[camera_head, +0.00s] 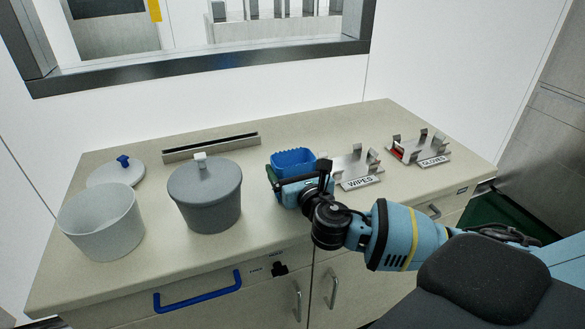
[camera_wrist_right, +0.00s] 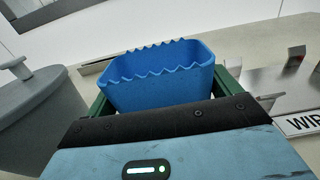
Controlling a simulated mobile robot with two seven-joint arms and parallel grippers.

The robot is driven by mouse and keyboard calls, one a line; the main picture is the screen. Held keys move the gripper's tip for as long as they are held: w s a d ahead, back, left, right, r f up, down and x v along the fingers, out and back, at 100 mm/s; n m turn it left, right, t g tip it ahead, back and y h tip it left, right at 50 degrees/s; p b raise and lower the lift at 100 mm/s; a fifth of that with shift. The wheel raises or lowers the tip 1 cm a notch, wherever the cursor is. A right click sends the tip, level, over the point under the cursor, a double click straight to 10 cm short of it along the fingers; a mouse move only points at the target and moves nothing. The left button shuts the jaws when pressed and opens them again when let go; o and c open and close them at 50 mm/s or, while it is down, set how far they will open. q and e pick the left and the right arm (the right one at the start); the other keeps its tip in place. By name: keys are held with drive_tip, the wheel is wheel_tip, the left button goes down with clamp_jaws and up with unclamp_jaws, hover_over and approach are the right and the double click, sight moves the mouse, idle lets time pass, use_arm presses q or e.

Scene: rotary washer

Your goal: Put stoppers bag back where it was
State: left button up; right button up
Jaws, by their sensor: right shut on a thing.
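The stoppers bag is a blue open-topped pouch (camera_head: 294,160) with a zigzag rim, upright near the middle of the counter, between the grey lidded pot and the WIPES holder. My right gripper (camera_head: 295,180) is shut on it from the front. In the right wrist view the bag (camera_wrist_right: 158,78) sits between the green fingers, one on each side. Its lower part is hidden behind my gripper, so I cannot tell whether it touches the counter. I see no stoppers inside. My left gripper is not in view.
The grey lidded pot (camera_head: 206,196) stands close left of the bag. The WIPES holder (camera_head: 357,168) and GLOVES holder (camera_head: 419,149) stand right. The front-middle counter is clear.

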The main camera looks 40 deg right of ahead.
drive_tip(key=o, duration=0.7)
drive_tip(key=shift+r, duration=0.1)
drive_tip(key=shift+s, duration=0.25)
drive_tip(key=v, duration=1.1)
drive_tip(key=shift+s, duration=0.25)
